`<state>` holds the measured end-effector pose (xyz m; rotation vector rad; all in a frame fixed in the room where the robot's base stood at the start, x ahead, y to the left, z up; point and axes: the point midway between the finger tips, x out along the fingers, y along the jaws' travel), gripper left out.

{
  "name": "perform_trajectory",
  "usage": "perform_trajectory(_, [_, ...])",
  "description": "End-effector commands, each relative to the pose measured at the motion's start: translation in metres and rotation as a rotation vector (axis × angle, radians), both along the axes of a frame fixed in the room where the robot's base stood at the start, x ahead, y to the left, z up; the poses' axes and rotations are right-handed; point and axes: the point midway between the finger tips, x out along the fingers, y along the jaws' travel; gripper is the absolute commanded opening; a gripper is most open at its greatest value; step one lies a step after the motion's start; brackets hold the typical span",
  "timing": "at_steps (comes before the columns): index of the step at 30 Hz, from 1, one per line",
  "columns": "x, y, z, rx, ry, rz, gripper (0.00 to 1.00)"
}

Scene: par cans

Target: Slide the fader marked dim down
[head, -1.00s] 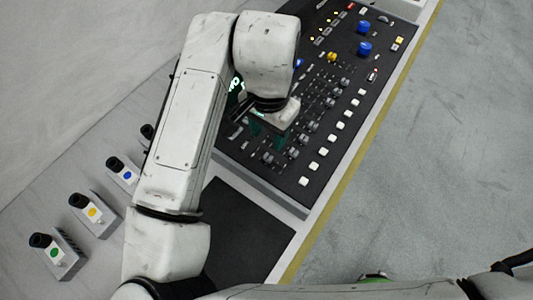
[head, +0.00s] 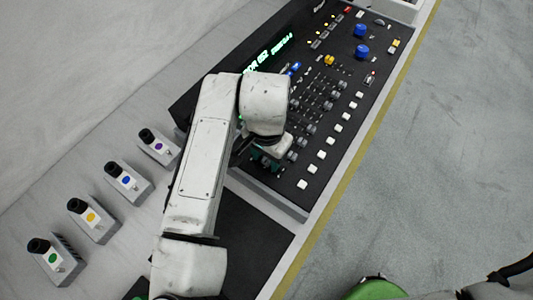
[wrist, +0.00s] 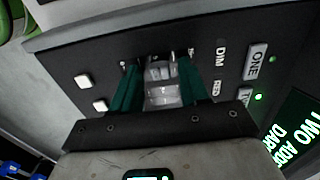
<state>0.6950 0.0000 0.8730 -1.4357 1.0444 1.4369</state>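My gripper (wrist: 158,68) has two teal fingers pointing at the console in the wrist view, set apart on either side of grey fader caps. One cap (wrist: 160,70) lies between the fingertips, with another grey cap (wrist: 163,95) nearer the palm. I see no clear contact on the caps. The DIM label (wrist: 222,55) is right of the fingers, with the RED label (wrist: 216,88) below it. Which cap belongs to DIM is not certain. In the head view my gripper (head: 262,163) is low over the console's near-left end, and my arm hides the fader there.
The black console (head: 318,110) carries several other faders, white buttons (head: 321,155) and blue knobs (head: 361,51). A lit green display (head: 270,52) runs along its far-left side. Open floor (head: 460,150) lies right of the yellow edge.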

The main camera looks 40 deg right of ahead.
Motion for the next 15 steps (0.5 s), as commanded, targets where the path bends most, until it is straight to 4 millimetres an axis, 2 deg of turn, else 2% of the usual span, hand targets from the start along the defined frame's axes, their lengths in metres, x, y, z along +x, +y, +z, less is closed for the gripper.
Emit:
perform_trajectory(2, [0.0, 0.0, 0.0001, 0.0, 0.0, 0.0, 0.36])
perform_trajectory(13, [0.0001, -0.0001, 0.0003, 0.0, 0.0, 0.0, 0.01])
perform_trajectory(15, [0.0001, -0.0001, 0.0004, 0.0, 0.0, 0.0, 0.0])
